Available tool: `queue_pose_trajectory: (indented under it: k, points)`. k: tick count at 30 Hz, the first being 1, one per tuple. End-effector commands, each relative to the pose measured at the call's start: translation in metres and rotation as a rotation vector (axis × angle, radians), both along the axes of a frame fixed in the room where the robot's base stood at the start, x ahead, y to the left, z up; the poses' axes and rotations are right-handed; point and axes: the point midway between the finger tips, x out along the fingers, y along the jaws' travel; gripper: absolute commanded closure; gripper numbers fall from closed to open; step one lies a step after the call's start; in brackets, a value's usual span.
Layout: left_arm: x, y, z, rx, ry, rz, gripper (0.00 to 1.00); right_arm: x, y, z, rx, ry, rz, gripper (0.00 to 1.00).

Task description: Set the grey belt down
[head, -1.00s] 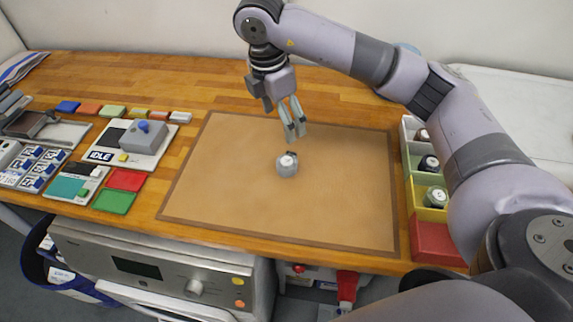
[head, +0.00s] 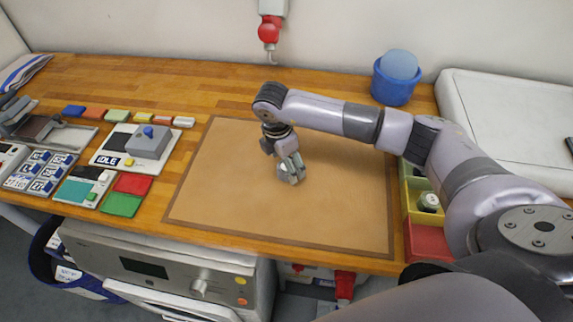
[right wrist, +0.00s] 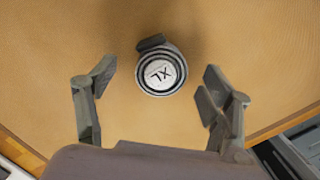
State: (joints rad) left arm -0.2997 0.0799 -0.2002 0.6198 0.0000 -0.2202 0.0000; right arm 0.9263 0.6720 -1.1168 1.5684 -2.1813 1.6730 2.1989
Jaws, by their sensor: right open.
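The grey belt (right wrist: 161,70) is a small roll with a white XL label on top and a dark buckle at its edge. It rests on the brown mat (head: 240,215) in the middle of the table. In the head view the belt (head: 282,170) is partly hidden by my right gripper (head: 291,174). My right gripper is open, with its fingers on either side of the belt in the right wrist view and gaps on both sides. My left gripper is not in view.
Colour-coded bins (head: 421,240) stand along the mat's right edge, partly behind my arm, with a roll (head: 429,201) in one. A grey device (head: 148,142) and coloured pads lie left. A blue tub (head: 394,88) stands at the back. The mat around the belt is clear.

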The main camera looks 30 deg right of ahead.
Motion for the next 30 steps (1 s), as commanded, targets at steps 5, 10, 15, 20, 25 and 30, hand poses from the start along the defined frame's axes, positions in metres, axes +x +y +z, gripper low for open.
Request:
queue_pose_trajectory:
  k: [5, 10, 15, 20, 25, 30]
  points:
    - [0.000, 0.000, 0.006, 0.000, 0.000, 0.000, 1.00, 0.000, -0.003, -0.015, 0.000, 0.000, 0.001, 0.26]
    - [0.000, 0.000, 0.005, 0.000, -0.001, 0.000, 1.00, 0.000, -0.003, -0.017, 0.000, -0.001, 0.001, 0.26]
    - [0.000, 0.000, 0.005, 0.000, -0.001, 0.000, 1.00, 0.000, -0.003, -0.017, 0.000, -0.001, 0.001, 0.34]
    - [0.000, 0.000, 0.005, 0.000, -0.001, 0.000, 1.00, 0.000, -0.003, -0.017, 0.000, -0.001, 0.001, 0.44]
    - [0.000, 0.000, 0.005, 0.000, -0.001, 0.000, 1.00, 0.000, -0.003, -0.016, 0.000, -0.001, 0.000, 0.56]
    - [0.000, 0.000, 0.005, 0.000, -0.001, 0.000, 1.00, 0.000, -0.003, -0.016, 0.000, -0.001, 0.000, 0.67]
